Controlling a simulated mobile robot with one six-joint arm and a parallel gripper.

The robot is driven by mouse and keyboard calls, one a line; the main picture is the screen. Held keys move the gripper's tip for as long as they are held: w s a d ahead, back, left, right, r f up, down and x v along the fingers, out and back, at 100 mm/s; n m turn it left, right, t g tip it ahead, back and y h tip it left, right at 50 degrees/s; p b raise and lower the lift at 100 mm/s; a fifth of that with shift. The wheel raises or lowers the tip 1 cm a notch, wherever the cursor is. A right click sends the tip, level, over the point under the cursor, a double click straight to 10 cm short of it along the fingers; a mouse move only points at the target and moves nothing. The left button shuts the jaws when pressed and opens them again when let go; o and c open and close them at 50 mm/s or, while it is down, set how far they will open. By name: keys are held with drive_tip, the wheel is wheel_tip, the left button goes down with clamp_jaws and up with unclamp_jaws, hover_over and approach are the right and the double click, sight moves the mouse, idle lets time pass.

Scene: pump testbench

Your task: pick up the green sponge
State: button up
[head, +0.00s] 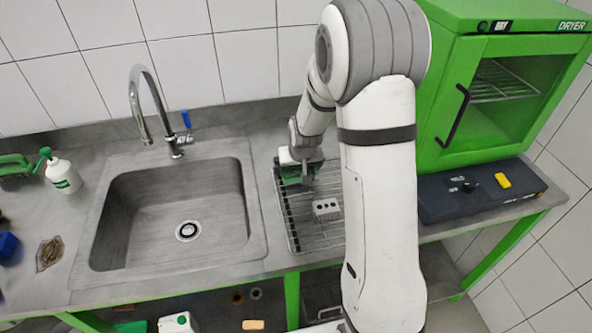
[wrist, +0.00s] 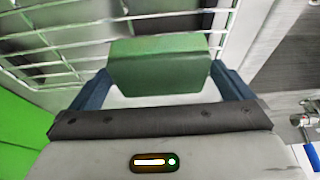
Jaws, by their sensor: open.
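The green sponge (wrist: 160,66) shows in the wrist view as a plain green block between the two blue fingers of my gripper (wrist: 160,78). The fingers stand apart, one on each side of it, and I cannot tell whether either touches it. In the head view my gripper (head: 297,177) is over the left part of the wire rack, right of the sink, with green of the sponge (head: 290,175) showing beneath it. The sponge's underside is hidden, so I cannot tell exactly how it rests on the rack.
The wire rack (head: 300,237) lies on the counter, with a small grey block with holes (head: 326,208) on it. The sink (head: 170,245) and faucet (head: 150,110) are to the left. The green dryer (head: 500,100) and a dark panel (head: 470,197) are to the right.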

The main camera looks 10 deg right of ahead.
drive_tip(key=shift+c, duration=0.6)
drive_tip(key=c, duration=0.7)
